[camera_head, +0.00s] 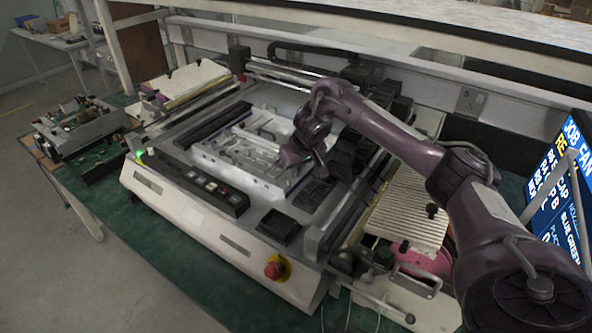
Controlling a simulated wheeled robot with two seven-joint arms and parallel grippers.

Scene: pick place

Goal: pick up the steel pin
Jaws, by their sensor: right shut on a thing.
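My right arm comes in from the right and bends down over the machine (165,192). My right gripper (291,156) is low at the right side of the machine's pale recessed bed (215,158). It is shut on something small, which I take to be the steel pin. The pin itself is too small and too covered by the gripper to make out clearly. Several thin metal parts (262,133) lie in the bed to the left of the gripper. My left gripper is not in view.
A dark button panel (205,185) and a red emergency stop (274,268) are on the machine's front. A ribbed pale plate (408,212) and a lit screen (560,185) stand at the right. Circuit boards (80,125) lie at the left. A rail runs behind.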

